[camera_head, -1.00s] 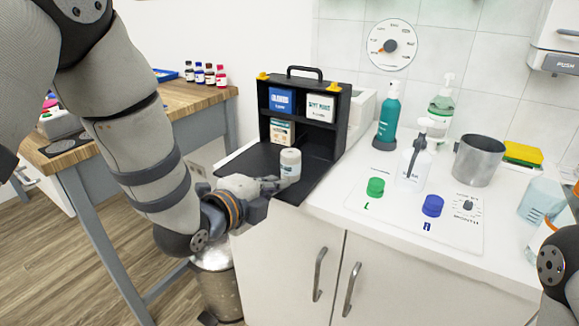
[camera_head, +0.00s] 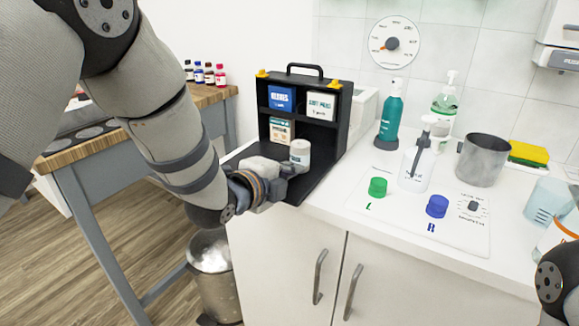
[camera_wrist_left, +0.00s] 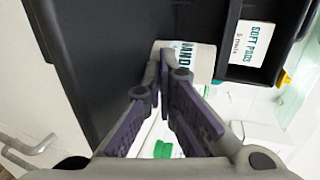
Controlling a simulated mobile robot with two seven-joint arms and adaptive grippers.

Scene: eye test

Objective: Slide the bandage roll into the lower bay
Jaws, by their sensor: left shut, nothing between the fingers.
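The bandage roll (camera_head: 300,152), a white cylinder with a lettered label, stands upright on the lowered black flap of the first-aid case (camera_head: 346,120), in front of the lower bay (camera_head: 319,140) at right. My left gripper (camera_head: 291,170) is shut and empty, its fingertips at the near side of the roll. In the left wrist view the closed fingertips (camera_wrist_left: 166,62) overlap the edge of the roll (camera_wrist_left: 196,58); they look in contact, but a small gap cannot be ruled out. My right gripper is out of view.
A blue box (camera_head: 281,99) and a soft pads box (camera_head: 321,106) fill the upper bays; another box (camera_head: 281,131) sits lower left. Bottles (camera_head: 391,112), a metal mug (camera_head: 482,160) and a panel with green (camera_head: 377,187) and blue knobs stand right of the case.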

